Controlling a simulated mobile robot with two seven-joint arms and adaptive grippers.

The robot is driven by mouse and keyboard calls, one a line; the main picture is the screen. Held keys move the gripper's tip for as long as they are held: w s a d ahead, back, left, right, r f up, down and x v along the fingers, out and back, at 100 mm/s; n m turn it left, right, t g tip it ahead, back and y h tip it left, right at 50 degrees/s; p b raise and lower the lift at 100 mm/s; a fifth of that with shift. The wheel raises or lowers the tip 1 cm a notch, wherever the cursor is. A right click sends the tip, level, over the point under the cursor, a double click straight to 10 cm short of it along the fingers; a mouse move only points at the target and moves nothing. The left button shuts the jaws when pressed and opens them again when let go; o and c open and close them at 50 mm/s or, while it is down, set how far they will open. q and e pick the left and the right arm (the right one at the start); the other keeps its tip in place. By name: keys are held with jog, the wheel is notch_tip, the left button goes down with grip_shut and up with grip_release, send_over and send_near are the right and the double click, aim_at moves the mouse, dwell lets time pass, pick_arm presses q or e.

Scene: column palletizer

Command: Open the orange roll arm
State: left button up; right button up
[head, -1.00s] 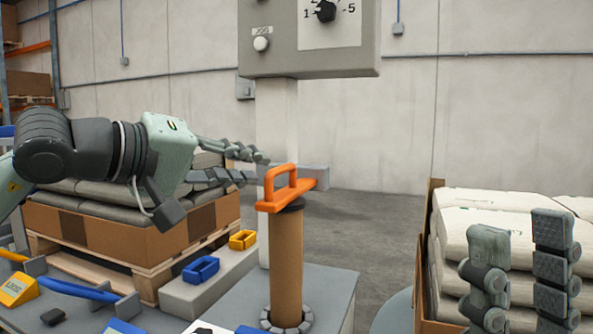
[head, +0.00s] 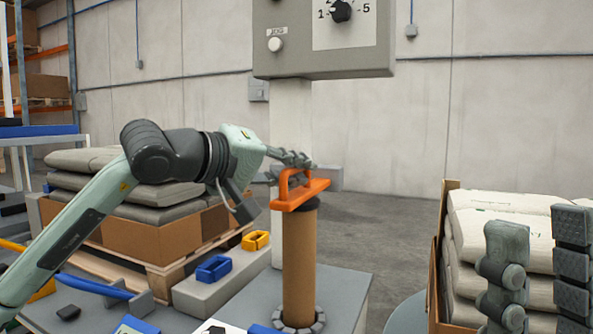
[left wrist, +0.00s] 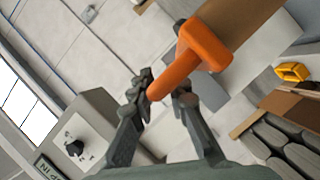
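The orange roll arm (head: 312,190) lies across the top of an upright brown roll (head: 299,262), with a raised loop handle (head: 283,185). My left gripper (head: 287,166) is at the top of this handle. In the left wrist view the orange arm (left wrist: 196,46) runs between the two spread fingers of my left gripper (left wrist: 162,92); the fingers look open around the handle, and any contact is unclear. My right gripper (head: 540,250) shows at the lower right with its fingers apart, open and empty.
A grey control box (head: 325,40) with a dial and button hangs above the roll on a pale post. Blue (head: 213,268) and yellow (head: 256,240) holders sit at left. Sack pallets stand left (head: 170,238) and right (head: 500,203). Open floor lies between them.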

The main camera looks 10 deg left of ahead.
pick_arm(q)
grip_shut()
jog(key=shift+r, duration=0.1)
